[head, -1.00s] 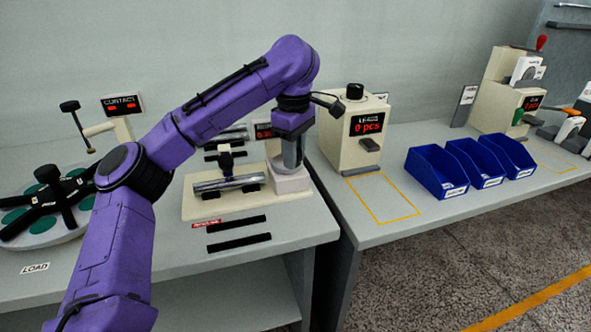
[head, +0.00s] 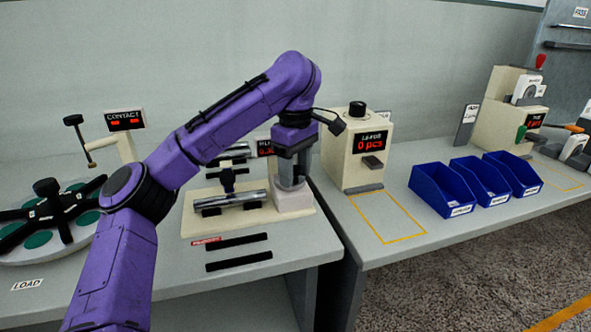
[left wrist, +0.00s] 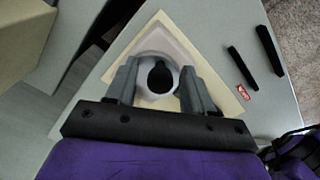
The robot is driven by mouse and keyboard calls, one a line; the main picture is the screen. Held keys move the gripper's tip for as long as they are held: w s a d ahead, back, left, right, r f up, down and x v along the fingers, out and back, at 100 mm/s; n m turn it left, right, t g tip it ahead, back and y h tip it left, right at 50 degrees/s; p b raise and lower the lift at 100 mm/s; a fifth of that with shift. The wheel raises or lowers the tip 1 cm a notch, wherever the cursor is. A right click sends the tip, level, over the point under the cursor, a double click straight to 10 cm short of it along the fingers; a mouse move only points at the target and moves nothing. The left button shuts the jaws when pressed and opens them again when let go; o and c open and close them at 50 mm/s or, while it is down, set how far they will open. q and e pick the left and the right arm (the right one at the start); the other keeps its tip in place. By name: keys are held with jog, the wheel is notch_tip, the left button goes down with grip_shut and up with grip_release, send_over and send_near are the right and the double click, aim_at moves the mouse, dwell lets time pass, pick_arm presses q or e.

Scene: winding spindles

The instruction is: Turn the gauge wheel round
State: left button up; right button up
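The gauge wheel (left wrist: 142,77), a pale round ring with a dark centre, lies between the two grey fingers of my left gripper (left wrist: 159,84) in the left wrist view. The fingers stand on opposite sides of it; I cannot tell whether they press on it. In the head view my left gripper (head: 293,172) points straight down over a pale block (head: 294,200) at the right end of the cream gauge base (head: 240,222), and the wheel is mostly hidden. A silver bar (head: 230,200) rests on the base. My right gripper is not in view.
A small display (head: 266,147) stands behind my gripper. Two black strips (head: 238,260) lie in front of the base. A cream counter (head: 356,150) and blue bins (head: 442,190) stand to the right. A round fixture (head: 48,215) sits at the left.

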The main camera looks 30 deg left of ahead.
aim_at(295, 167)
pick_arm(q)
notch_tip(295, 167, up, 10)
jog(key=p, duration=0.5)
jog(key=shift+r, duration=0.3)
